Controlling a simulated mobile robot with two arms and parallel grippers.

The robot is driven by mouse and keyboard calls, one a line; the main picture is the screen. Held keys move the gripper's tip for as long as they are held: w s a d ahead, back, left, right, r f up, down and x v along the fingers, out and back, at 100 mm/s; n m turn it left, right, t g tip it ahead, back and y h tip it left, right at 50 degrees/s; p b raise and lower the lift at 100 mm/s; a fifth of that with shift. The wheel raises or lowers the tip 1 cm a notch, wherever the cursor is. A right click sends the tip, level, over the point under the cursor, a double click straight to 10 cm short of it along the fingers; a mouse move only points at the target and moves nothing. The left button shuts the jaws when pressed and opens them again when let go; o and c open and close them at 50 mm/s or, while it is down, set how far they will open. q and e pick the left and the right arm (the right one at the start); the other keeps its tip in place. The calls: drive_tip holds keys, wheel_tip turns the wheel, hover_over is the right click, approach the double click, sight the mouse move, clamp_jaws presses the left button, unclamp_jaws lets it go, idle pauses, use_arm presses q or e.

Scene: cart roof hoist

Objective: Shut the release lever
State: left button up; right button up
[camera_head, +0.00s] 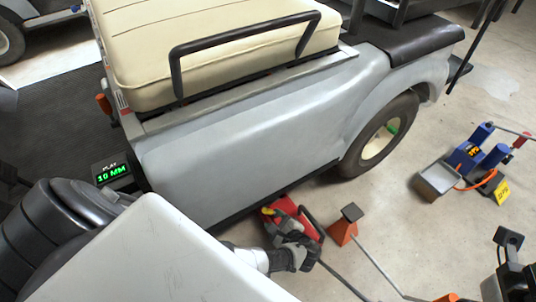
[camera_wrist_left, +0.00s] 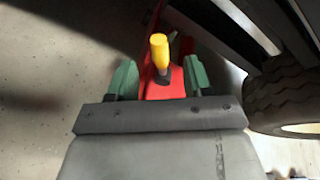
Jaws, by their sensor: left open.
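The red jack (camera_head: 309,222) stands on the floor beside the cart's lower edge; its red body (camera_wrist_left: 163,88) also shows in the left wrist view. The release lever appears to be the yellow grip on a dark stem (camera_wrist_left: 159,50) on the jack; a small yellow patch (camera_head: 267,211) shows in the head view. My left gripper (camera_head: 285,236) is over the jack. Its green fingers (camera_wrist_left: 159,80) are apart, one on each side of the lever, with gaps visible. The lever's base is partly hidden by the gripper. A dark part that looks like my right gripper (camera_head: 510,258) is at the lower right edge, its fingers unclear.
The grey cart (camera_head: 235,145) with a cream seat stands close above the jack. An orange stand (camera_head: 342,229) and a long thin bar are right of the jack. A blue device (camera_head: 474,155) stands farther right. Floor between is mostly clear.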

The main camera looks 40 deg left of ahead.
use_arm(q)
drive_tip(key=shift+p+v, duration=0.3)
drive_tip(key=shift+v, duration=1.4)
